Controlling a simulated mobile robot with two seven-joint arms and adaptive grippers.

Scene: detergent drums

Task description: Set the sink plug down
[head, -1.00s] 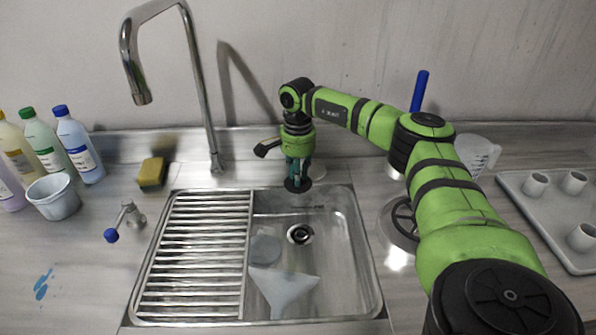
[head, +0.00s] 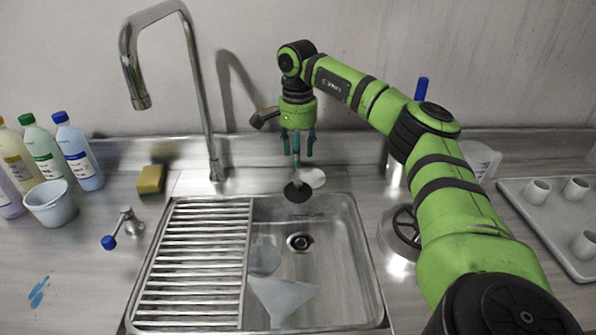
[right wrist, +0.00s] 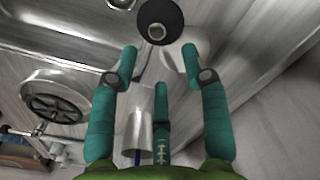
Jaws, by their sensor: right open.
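The sink plug (head: 297,191) is a black disc at the back edge of the sink, below my right gripper (head: 298,155). It also shows at the top of the right wrist view (right wrist: 160,18), with a small pale round knob in its middle. My right gripper's teal fingers (right wrist: 160,65) are spread open and apart from the plug. A white disc (head: 315,177) lies just behind the plug, partly covered by it in the head view. The sink (head: 345,235) has its dark drain (head: 299,242) uncovered. My left gripper is not in view.
A slatted rack (head: 197,260) covers the sink's left part. A translucent funnel (head: 280,298) lies in the basin. The tall faucet (head: 200,110) stands at the back left. A round metal piece (head: 401,225) and a tray with cups (head: 540,215) are on the right.

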